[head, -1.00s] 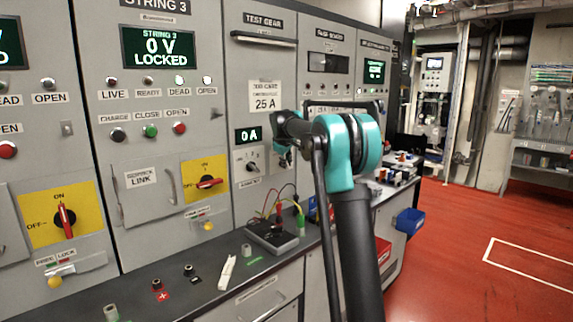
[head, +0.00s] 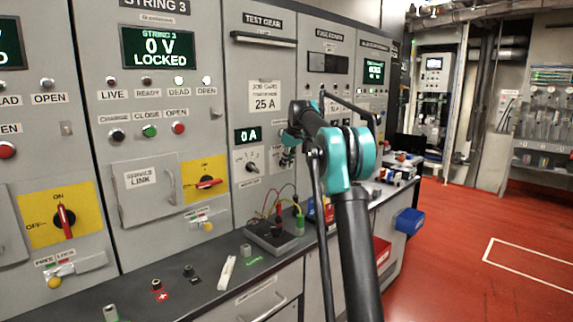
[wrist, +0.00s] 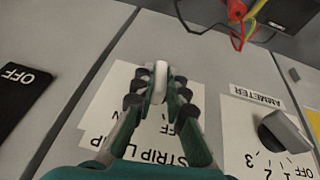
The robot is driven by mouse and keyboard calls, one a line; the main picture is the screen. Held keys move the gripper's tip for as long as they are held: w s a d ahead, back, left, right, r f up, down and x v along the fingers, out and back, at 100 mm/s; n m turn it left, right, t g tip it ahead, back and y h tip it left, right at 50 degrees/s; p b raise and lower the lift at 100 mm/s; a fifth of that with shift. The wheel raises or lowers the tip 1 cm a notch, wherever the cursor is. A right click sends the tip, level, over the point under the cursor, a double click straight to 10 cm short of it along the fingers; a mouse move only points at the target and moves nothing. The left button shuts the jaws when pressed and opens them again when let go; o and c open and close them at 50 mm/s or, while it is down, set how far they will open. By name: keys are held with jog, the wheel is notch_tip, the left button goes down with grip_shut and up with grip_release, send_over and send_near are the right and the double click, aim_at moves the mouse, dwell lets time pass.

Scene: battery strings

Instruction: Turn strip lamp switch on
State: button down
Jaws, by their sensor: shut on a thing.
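The strip lamp switch shows in the wrist view as a small white lever (wrist: 160,78) above a white label plate (wrist: 176,148) whose upside-down lettering reads "STRIP L", partly hidden by my fingers. My gripper (wrist: 158,92) is shut on this white lever, with a dark fingertip on each side. In the head view my gripper (head: 287,157) is at the test gear panel (head: 264,70), just right of the ammeter knob (head: 250,167). My arm hides the switch there. Whether the lever is up or down cannot be told.
The ammeter knob (wrist: 282,132) stands close to the right of my gripper in the wrist view. A black tester box (head: 270,238) with red, yellow and green leads sits on the bench below. The red floor on the right is clear.

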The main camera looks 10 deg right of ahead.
jog(key=y, duration=0.1)
jog(key=g+y, duration=0.1)
jog(key=g, duration=0.1)
jog(key=shift+w+d+m+y, duration=0.2)
jog(key=shift+d+m+y, duration=0.1)
jog(key=shift+y, duration=0.1)
jog(key=shift+w+f+m+g+y, duration=0.1)
jog(key=shift+m+g+y, duration=0.3)
jog(key=shift+g+y, duration=0.75)
jog(key=shift+y, duration=0.45)
jog(key=c, duration=1.5)
grip_release()
jog(key=shift+c, duration=0.2)
jog(key=shift+t+h, duration=0.25)
jog(key=shift+h, duration=0.05)
